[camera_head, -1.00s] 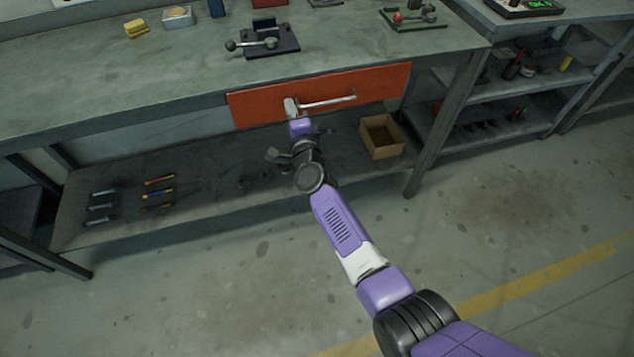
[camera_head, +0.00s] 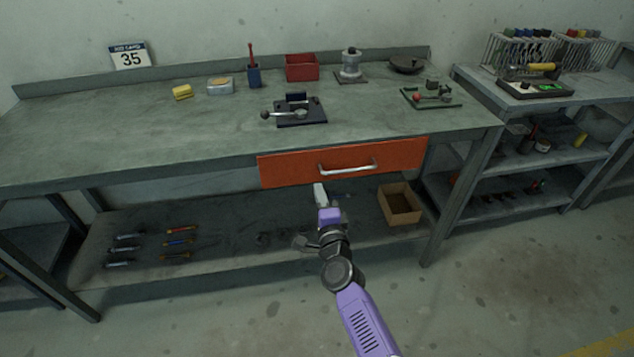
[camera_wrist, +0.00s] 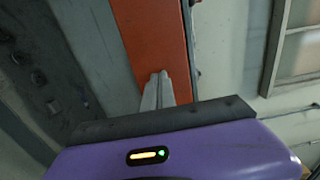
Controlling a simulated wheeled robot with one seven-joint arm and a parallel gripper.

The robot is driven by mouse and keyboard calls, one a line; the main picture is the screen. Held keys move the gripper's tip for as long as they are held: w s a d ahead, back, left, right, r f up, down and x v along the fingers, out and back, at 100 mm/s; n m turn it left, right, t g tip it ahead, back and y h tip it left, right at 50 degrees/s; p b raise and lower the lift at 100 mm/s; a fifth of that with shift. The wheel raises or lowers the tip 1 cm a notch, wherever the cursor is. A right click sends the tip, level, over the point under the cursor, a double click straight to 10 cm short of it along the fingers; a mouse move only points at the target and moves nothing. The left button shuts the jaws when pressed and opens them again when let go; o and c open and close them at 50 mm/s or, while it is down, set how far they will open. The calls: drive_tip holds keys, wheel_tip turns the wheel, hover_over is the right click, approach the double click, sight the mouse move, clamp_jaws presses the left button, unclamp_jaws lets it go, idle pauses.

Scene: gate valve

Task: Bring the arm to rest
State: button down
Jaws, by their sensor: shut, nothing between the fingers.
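My purple arm reaches up from the bottom of the head view, and my gripper (camera_head: 319,190) is at its far end. The gripper is shut and empty. In the head view it shows below the orange drawer (camera_head: 290,170) and its silver handle (camera_head: 347,168), apart from the handle. The drawer sits under the workbench top and looks closed. In the wrist view the shut fingers (camera_wrist: 157,90) show in front of the orange drawer front (camera_wrist: 155,35). The handle does not show clearly there.
A lower shelf carries several hand tools and an open cardboard box (camera_head: 400,205). The bench top (camera_head: 180,130) holds a dark lever fixture (camera_head: 300,112), a red bin (camera_head: 301,67) and a green-based valve fixture (camera_head: 432,97). The floor in front is clear.

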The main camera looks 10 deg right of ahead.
drive_tip(key=s+p, duration=0.1)
drive_tip(key=s, duration=0.5)
drive_tip(key=shift+p, duration=0.4)
drive_tip(key=s+r+n+t, duration=0.1)
drive_tip(key=s+r+n, duration=0.4)
drive_tip(key=r+n, duration=0.1)
drive_tip(key=s+d+r+n+g, duration=0.1)
drive_tip(key=s+n, duration=0.3)
drive_tip(key=s, duration=1)
drive_tip(key=s+d+r+n+g, duration=0.1)
drive_tip(key=s+d+n, duration=0.3)
drive_tip(key=s, duration=1.1)
drive_tip(key=s+d+r+n+g, duration=0.2)
drive_tip(key=s+n, duration=0.2)
drive_tip(key=s, duration=1.1)
drive_tip(key=shift+s+d+r, duration=0.15)
drive_tip(key=shift+d+r, duration=0.1)
